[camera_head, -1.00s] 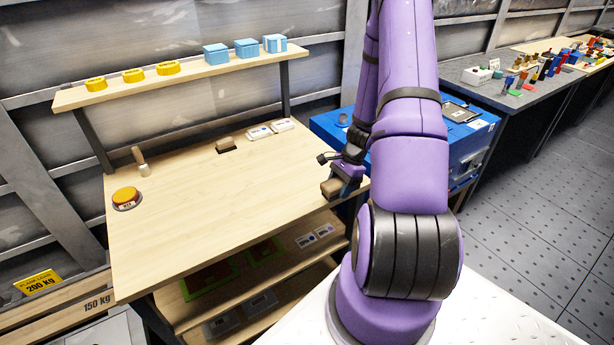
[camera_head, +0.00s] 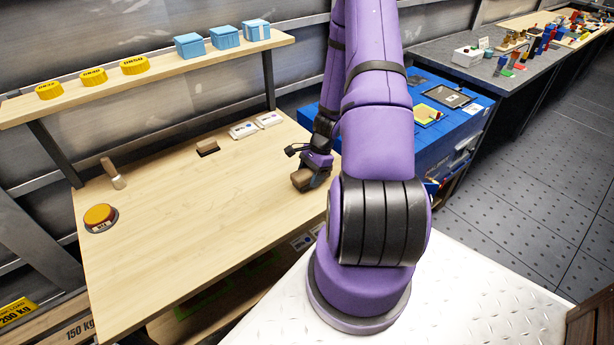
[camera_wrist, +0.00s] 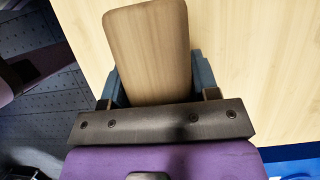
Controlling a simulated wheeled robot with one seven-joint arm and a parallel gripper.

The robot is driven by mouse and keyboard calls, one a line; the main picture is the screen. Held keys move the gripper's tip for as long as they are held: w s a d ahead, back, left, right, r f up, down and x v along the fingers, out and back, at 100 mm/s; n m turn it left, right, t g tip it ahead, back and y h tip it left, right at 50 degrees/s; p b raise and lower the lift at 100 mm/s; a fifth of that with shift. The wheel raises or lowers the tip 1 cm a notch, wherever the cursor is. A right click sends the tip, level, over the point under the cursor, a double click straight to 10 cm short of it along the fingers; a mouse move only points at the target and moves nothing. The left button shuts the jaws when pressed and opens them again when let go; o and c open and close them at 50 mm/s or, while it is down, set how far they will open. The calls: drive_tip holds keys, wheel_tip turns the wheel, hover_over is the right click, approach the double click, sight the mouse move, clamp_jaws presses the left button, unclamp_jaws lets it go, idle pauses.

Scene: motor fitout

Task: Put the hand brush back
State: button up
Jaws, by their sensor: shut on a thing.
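The hand brush (camera_head: 303,180), seen as a rounded wooden block, is in my gripper (camera_head: 313,172), low over the right end of the light wooden workbench (camera_head: 190,235). In the wrist view my gripper (camera_wrist: 160,98) is shut on the wooden block (camera_wrist: 150,45), with one finger on each side of it. The block's underside is hidden, and I cannot tell whether it touches the bench top.
A raised shelf (camera_head: 160,82) carries yellow discs and blue boxes. The bench's middle is clear.

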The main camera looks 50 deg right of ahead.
drive_tip(key=shift+w+f, duration=0.1)
drive_tip(key=shift+f, duration=0.6)
drive_tip(key=shift+f, duration=0.15)
drive_tip(key=shift+f, duration=0.15)
